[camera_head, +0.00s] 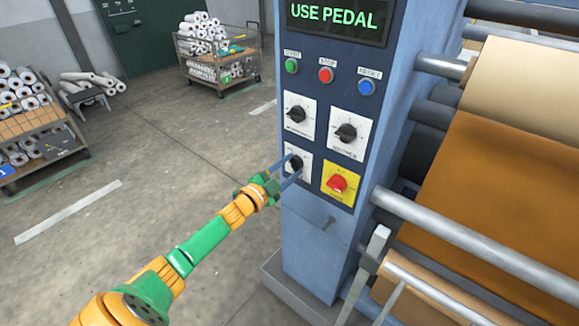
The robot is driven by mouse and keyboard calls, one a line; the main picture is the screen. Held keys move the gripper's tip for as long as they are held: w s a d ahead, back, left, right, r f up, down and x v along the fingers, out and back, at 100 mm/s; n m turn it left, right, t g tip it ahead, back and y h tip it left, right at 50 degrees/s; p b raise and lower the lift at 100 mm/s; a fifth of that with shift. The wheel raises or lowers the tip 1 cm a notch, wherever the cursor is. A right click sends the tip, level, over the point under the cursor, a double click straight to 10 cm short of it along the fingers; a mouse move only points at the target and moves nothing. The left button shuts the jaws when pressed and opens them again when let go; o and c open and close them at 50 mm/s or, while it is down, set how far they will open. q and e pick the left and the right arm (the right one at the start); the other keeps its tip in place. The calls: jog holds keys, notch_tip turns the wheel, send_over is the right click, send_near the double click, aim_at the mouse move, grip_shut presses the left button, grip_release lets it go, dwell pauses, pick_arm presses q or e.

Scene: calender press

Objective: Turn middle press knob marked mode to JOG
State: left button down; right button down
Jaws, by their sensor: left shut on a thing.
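The blue press panel carries several knobs. A black knob (297,162) on a white plate sits at the lower left of the panel. My left gripper (291,167) reaches in from the left and is shut on this knob, its fingers on either side and hiding part of the plate. The plate's lettering and the knob's exact setting cannot be read. A second black knob (297,114) is above it, and a third black knob (346,132) is to the upper right; their labels are too small to read. My right gripper is not in view.
A red rotary switch (337,183) on a yellow plate is close right of the held knob. Green, red and blue buttons sit above, under a display (338,17) reading "USE PEDAL". Rollers with brown sheet (500,185) are at right.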

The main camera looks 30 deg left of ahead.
pick_arm(q)
jog(key=shift+n, duration=0.9)
jog(key=shift+c, duration=1.6)
grip_release()
jog(key=s, duration=0.7)
jog(key=shift+a+p, duration=0.3)
jog(key=shift+p, duration=0.1)
